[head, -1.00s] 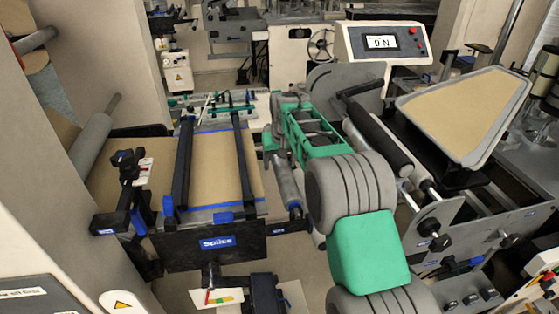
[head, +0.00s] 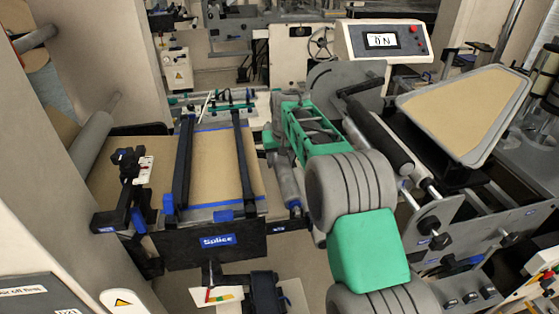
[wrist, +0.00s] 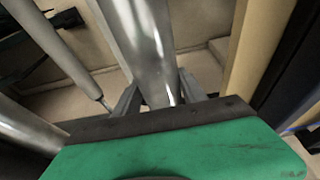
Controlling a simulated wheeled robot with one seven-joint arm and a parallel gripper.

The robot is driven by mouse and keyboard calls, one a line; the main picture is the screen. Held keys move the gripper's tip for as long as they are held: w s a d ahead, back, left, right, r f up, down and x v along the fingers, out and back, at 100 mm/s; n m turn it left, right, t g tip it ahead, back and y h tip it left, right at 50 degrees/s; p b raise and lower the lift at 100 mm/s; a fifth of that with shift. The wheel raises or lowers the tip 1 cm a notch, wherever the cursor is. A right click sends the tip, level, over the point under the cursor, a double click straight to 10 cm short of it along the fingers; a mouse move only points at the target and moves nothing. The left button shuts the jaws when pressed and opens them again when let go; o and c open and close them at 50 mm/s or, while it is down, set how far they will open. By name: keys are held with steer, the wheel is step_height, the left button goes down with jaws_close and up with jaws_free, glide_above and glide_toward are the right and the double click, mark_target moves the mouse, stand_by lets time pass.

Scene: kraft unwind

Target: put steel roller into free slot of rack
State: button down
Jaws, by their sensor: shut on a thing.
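My gripper (wrist: 158,98) is shut on the steel roller (wrist: 146,45) in the wrist view. The shiny roller runs between the two fingers to the top edge of that view. In the head view my green and grey arm reaches over the gap right of the splice table; my gripper's fingers are hidden there. A grey cylinder (head: 288,183) shows beside the arm, probably this roller, partly covered. I cannot make out for certain which part is the rack, nor a free slot.
The splice table (head: 219,240) with brown paper and black bars stands left of my arm. Right of it is a machine with a black roller (head: 377,133) and a tilted tray (head: 465,112). Another metal cylinder (wrist: 28,128) lies close at left in the wrist view.

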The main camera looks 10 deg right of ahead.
steer(key=shift+r+p, duration=2.55)
steer(key=shift+r, duration=1.35)
